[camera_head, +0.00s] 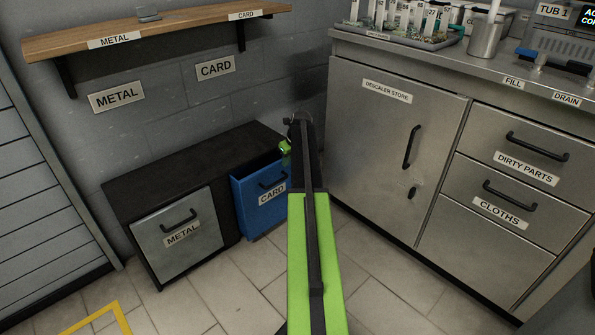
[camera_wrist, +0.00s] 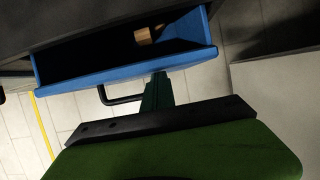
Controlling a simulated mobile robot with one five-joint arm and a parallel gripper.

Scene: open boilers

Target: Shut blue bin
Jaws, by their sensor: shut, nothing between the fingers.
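The blue bin (camera_head: 262,203), labelled CARD, stands open, its front out from the dark cabinet. It has a black bar handle (camera_head: 273,181). In the wrist view the bin's blue rim (camera_wrist: 125,70) shows from above, with a small brown piece (camera_wrist: 143,35) inside. My gripper (camera_head: 285,150) is shut and empty near the bin's upper right edge; my arm hides that side of the bin in the head view. In the wrist view the narrow shut fingers (camera_wrist: 158,92) point at the bin's front, beside the handle (camera_wrist: 118,97). I cannot tell whether they touch it.
The dark cabinet (camera_head: 190,165) also holds a grey METAL bin (camera_head: 180,238), which looks shut. The steel descaler cupboard (camera_head: 380,150) stands close on the right of my arm. A wooden shelf (camera_head: 170,32) hangs above. Tiled floor (camera_head: 370,285) is clear in front.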

